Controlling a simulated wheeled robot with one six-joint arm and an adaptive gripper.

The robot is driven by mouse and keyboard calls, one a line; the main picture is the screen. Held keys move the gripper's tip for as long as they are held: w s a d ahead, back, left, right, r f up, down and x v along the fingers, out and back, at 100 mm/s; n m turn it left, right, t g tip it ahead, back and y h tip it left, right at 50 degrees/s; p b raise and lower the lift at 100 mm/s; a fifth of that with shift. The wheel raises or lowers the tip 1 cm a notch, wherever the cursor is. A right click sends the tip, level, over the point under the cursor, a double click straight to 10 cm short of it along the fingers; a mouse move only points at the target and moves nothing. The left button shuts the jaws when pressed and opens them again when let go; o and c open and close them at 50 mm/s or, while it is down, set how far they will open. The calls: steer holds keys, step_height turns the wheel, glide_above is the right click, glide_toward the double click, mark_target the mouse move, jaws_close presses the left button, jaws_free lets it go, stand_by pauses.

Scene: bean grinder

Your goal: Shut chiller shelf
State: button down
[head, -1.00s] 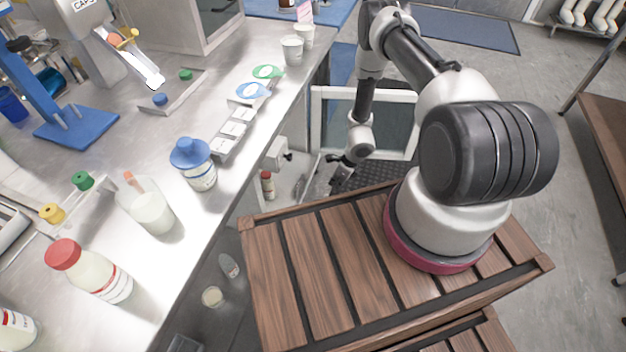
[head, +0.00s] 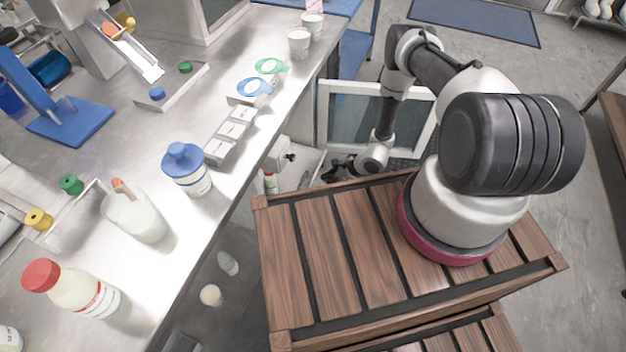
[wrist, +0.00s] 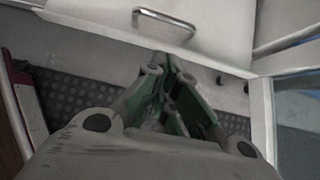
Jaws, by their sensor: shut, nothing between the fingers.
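My gripper (head: 340,165) is low beside the bench, pointing left toward the open chiller under the counter. In the wrist view my gripper (wrist: 170,68) has its fingers shut and empty. A white panel with a metal bar handle (wrist: 163,20), seemingly the chiller shelf's front, lies just beyond the fingertips. Whether the fingertips touch it I cannot tell. In the head view the pale shelf area (head: 303,168) is partly hidden by the bench edge and my arm, so how far it is out is unclear. The glass chiller door (head: 350,118) stands open; it also shows at the wrist view's right (wrist: 298,112).
The steel counter (head: 225,190) carries a blue-capped jar (head: 188,172), a red-capped bottle (head: 75,290) and other lab items. A red-capped bottle (head: 270,183) sits low by the chiller. A dark studded surface (wrist: 85,102) lies below my gripper.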

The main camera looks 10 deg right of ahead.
steer(key=shift+w+a+f, duration=0.65)
steer(key=shift+a+f, duration=0.1)
steer(key=shift+a, duration=0.2)
steer(key=shift+w+a+f, duration=0.6)
steer(key=shift+a+f, duration=0.15)
steer(key=shift+a, duration=0.25)
steer(key=shift+w+a+f, duration=0.65)
steer(key=shift+a+f, duration=0.1)
steer(key=shift+a, duration=0.2)
glide_above(293, 181)
steer(key=shift+a, duration=0.1)
